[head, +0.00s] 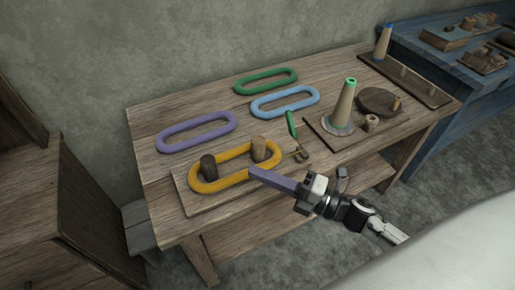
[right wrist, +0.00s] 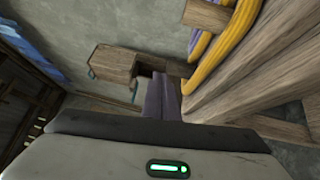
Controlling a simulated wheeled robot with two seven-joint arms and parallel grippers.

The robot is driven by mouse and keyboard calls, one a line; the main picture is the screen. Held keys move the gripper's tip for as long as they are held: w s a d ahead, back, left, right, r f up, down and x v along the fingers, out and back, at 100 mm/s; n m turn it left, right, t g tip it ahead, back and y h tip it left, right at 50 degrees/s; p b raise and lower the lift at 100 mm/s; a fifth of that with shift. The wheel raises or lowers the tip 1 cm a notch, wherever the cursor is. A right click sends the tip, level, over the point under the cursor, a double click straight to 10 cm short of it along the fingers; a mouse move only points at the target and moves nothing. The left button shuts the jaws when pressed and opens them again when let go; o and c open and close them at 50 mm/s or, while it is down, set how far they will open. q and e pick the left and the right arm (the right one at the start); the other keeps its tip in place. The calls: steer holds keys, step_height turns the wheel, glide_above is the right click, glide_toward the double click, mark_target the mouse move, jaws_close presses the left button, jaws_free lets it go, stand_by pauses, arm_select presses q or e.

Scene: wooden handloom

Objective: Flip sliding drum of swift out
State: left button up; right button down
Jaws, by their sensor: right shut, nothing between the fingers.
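The swift is a wooden base board (head: 190,200) at the table's front left, with a dark drum (head: 208,167) and a lighter brown drum (head: 259,148) on it. I cannot tell which one slides. A yellow skein loop (head: 235,182) lies around both drums. My right gripper (head: 254,173), with purple fingers, is shut and empty. Its tips appear close to the skein's front right part, near the lighter drum; I cannot tell whether they touch. In the right wrist view the shut fingers (right wrist: 162,97) point past the yellow skein (right wrist: 215,45). My left gripper is out of view.
Purple (head: 197,132), blue (head: 285,101) and green (head: 266,81) loops lie behind the swift. A green-handled tool (head: 291,124) lies to its right. A cone (head: 344,106) stands on a board further right. A blue bench (head: 430,62) is beyond.

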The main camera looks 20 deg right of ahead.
mark_target(258, 154)
steer(key=d+m, duration=0.1)
steer(key=s+d+f+h, duration=0.1)
steer(key=d+f+m+h, duration=0.1)
steer(key=d, duration=0.1)
steer(key=shift+s+d+f+m+t, duration=0.1)
steer(key=shift+s+f+m+t, duration=0.1)
steer(key=shift+m+t, duration=0.15)
steer(key=p+x, duration=0.1)
steer(key=x, duration=0.8)
steer(key=shift+w+r, duration=0.1)
steer(key=shift+w, duration=0.3)
steer(key=d, duration=0.1)
steer(key=w+d, duration=0.1)
steer(key=shift+d, duration=0.7)
